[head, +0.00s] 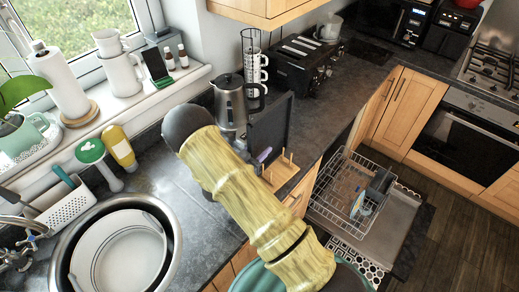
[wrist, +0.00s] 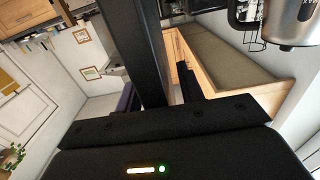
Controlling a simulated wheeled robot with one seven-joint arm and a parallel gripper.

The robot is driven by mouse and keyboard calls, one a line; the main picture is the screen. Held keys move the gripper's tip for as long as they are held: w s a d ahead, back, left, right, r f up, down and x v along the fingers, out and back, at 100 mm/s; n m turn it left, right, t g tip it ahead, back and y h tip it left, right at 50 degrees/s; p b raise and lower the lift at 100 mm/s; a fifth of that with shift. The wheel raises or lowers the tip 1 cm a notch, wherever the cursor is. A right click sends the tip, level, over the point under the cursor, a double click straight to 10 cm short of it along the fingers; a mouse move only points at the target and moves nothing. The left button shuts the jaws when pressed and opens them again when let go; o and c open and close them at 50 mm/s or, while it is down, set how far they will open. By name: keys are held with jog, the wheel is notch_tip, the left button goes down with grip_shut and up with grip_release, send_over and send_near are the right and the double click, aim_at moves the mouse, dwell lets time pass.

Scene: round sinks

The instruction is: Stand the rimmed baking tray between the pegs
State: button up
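The dark rimmed baking tray (head: 270,126) stands steeply tilted on the counter side beyond my arm in the head view. Its lower part is close to a small wooden rack with pegs (head: 282,170); I cannot tell whether it is between the pegs or only behind them. My arm covers the area to its left. In the wrist view, the dark body of my gripper (wrist: 165,112) fills the bottom. A long dark bar (wrist: 135,50) rises from it, possibly the tray seen edge-on. The fingertips cannot be made out, so the grip is unclear.
A kettle (head: 236,100) stands just behind the tray, with a mug stand (head: 254,65) and a toaster (head: 305,65) behind it. A round sink (head: 120,245) lies at left. Some counter between sink and kettle is bare.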

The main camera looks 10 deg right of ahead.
jog(key=b+v, duration=0.5)
jog(key=v, duration=0.7)
jog(key=shift+w, duration=0.1)
jog(key=w+d+r+n+y, duration=0.1)
jog(key=w+r+n+y, duration=0.4)
jog(key=y, duration=0.6)
jog(key=s+d+r+n+g+y, duration=0.1)
jog(key=s+d+n+g, duration=0.2)
jog(key=s, duration=0.6)
jog(key=s+d+r+n+g+y, duration=0.2)
jog(key=s+d+g, duration=0.3)
jog(key=s, duration=0.5)
jog(key=shift+d+n+y, duration=0.3)
jog(key=shift+d+n, duration=0.05)
jog(key=shift+n, duration=0.05)
